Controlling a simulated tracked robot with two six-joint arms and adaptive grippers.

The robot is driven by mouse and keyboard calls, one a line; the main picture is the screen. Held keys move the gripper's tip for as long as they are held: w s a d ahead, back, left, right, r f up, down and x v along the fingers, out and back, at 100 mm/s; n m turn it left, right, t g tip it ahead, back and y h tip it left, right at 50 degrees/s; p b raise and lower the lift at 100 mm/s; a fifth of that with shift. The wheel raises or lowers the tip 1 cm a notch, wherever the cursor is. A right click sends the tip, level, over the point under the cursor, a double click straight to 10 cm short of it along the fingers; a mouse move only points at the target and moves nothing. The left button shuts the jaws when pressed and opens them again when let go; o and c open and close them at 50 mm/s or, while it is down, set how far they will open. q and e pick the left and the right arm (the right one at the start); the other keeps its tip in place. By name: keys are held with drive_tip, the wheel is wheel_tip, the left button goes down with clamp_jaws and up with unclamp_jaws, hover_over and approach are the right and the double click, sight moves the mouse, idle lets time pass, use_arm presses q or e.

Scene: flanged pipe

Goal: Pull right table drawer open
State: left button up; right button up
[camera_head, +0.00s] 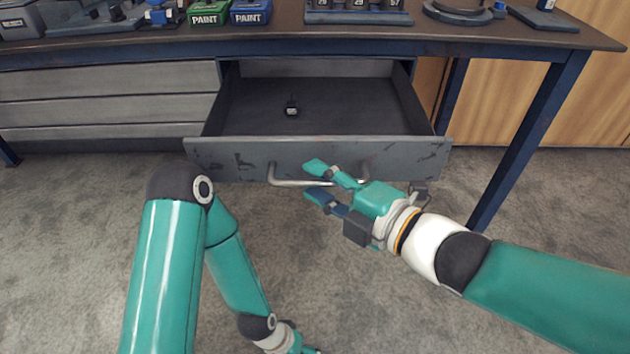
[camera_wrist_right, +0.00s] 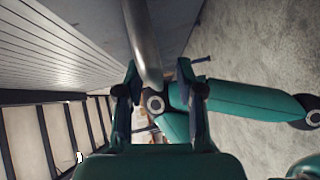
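The right table drawer (camera_head: 315,158) is pulled well out from under the table, and its interior shows. Its metal bar handle (camera_head: 292,183) runs along the front; my right gripper hides part of it. My right gripper (camera_head: 314,180) is at the handle with its two fingers apart. In the right wrist view the handle (camera_wrist_right: 143,45) comes down to between the spread fingers of my right gripper (camera_wrist_right: 160,85), with gaps on both sides. My left gripper (camera_head: 305,348) hangs low at the bottom edge, mostly cut off, so its fingers are unclear.
The table (camera_head: 270,35) holds a green paint box (camera_head: 208,13), a blue paint box (camera_head: 251,12) and other items. Closed grey drawers (camera_head: 110,97) are at left. A table leg (camera_head: 530,140) stands at right.

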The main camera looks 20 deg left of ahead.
drive_tip(key=shift+s+d+r, duration=0.1)
drive_tip(key=shift+d+r, duration=0.05)
drive_tip(key=shift+d, duration=0.2)
drive_tip(key=v, duration=1.1)
drive_tip(key=shift+d, duration=0.1)
